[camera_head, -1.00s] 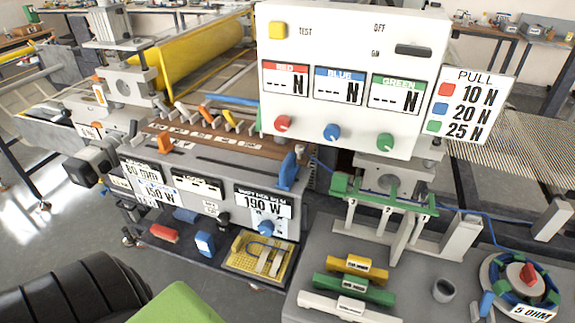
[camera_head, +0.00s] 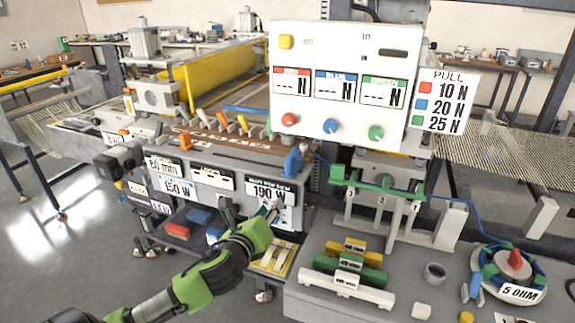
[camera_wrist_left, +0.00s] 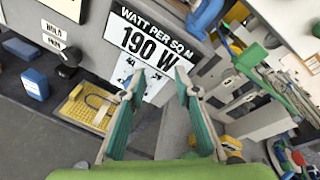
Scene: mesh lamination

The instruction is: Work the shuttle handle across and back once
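A blue upright handle (camera_head: 297,160) stands at the right end of the slotted front rail; it looks like the shuttle handle, though no label confirms it. Part of it shows at the top of the left wrist view (camera_wrist_left: 205,15). My left gripper (camera_head: 250,208) is in front of the 190 W label (camera_head: 268,190), below and left of that handle and apart from it. In the left wrist view its two green-lined fingers (camera_wrist_left: 160,75) are spread with nothing between them. My right gripper is not in view.
An orange handle (camera_head: 185,141) stands at the rail's left end. A green bracket (camera_head: 375,190) is close right of the blue handle. The white control box (camera_head: 345,85) overhangs behind. A yellow tray (camera_wrist_left: 88,108) is low beside the left gripper. Colored bars (camera_head: 347,265) lie on the right bench.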

